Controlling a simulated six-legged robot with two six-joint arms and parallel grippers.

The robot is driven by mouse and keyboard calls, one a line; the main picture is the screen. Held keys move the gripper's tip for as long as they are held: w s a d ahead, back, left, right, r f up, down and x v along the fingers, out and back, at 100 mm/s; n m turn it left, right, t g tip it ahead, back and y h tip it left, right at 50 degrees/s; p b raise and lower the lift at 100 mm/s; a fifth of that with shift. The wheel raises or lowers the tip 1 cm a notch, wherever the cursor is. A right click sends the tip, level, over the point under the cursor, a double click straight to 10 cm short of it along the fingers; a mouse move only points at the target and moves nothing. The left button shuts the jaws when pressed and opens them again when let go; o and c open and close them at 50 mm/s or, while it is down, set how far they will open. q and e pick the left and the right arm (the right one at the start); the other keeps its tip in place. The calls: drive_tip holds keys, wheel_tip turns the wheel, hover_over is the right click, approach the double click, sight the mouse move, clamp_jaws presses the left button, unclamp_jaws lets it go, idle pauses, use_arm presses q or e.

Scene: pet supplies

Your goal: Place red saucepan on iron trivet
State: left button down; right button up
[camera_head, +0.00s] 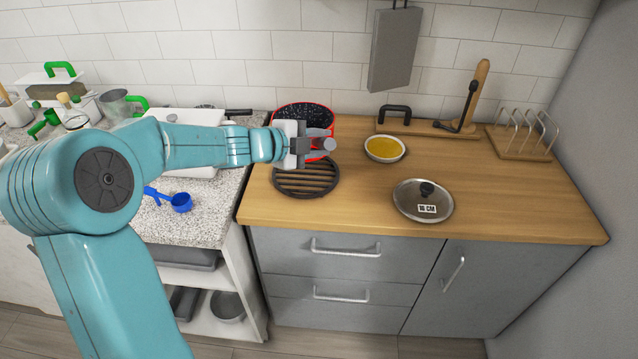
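The red saucepan (304,114) has a dark speckled inside and a red rim. It is at the back left of the wooden counter, just behind the round black iron trivet (306,190). The trivet lies flat near the counter's left edge with its slats bare in front. My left gripper (328,140) is in front of the saucepan, covering much of its near wall. Whether its fingers touch the pan or are closed on it cannot be told. My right gripper is not in view.
A glass lid (424,201) lies on the counter right of the trivet, and a small bowl with yellow contents (385,149) stands behind it. A wire rack (523,136) stands at the far right. A blue measuring cup (181,203) lies on the speckled counter.

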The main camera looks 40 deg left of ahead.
use_arm(q)
wheel_tip(320, 180, down, 10)
drive_tip(key=b, duration=0.2)
drive_tip(key=c, duration=1.1)
unclamp_jaws()
drive_tip(key=shift+d, duration=0.1)
drive_tip(key=shift+c, duration=0.2)
drive_tip(key=o, duration=0.4)
drive_tip(key=shift+f, duration=0.1)
drive_tip(key=shift+c, duration=0.2)
